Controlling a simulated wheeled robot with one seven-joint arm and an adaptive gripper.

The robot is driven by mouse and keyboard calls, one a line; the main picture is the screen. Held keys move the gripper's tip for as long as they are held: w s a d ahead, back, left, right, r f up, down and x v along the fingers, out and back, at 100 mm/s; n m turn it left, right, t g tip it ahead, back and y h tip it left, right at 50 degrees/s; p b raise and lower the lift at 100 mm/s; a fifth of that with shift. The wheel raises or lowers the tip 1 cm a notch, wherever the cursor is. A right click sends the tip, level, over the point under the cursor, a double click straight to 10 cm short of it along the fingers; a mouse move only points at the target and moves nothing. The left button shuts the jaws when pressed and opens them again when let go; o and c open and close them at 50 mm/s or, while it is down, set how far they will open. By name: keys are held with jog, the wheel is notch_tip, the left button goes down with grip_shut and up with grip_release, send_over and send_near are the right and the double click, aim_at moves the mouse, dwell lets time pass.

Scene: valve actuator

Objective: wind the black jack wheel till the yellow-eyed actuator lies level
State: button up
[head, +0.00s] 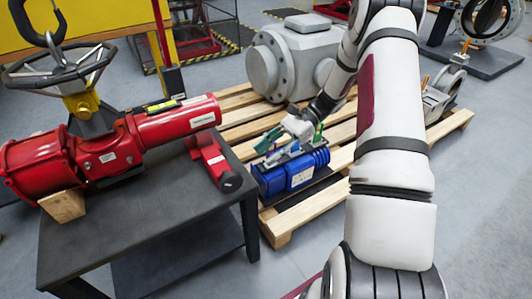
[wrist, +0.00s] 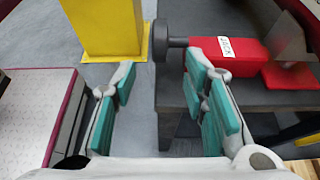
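The red actuator (head: 100,157) lies on the dark bench at the left of the head view, its right-hand cylinder tilted upward. A small yellow level (head: 161,104) sits on top. The red jack (head: 207,155) stands under the raised cylinder, its black wheel (head: 231,183) at the bench's right edge. In the wrist view the jack (wrist: 225,57) carries a white label, and the black wheel (wrist: 163,41) shows ahead between the fingers. My gripper (wrist: 160,72) is open and empty, with teal pads apart from the wheel. It also shows in the head view (head: 271,141), right of the jack.
The dark bench (head: 75,245) ends just beside the wheel. A blue motor (head: 297,172) and a grey housing (head: 300,60) rest on a wooden pallet (head: 285,220). A wooden wedge (head: 63,205) stands under the actuator's left part. A yellow post (wrist: 105,28) shows in the wrist view.

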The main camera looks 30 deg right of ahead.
jog(key=h+p, duration=0.8)
jog(key=p, duration=0.5)
send_near(234, 173)
jog(key=shift+h, duration=0.3)
jog(key=x, duration=0.4)
jog(key=b+x, duration=0.1)
jog(key=x, duration=0.3)
jog(key=b+x, duration=0.1)
jog(key=x, duration=0.3)
jog(key=shift+a+f, duration=0.25)
jog(key=shift+a, duration=0.2)
jog(key=shift+s, duration=0.1)
grip_shut()
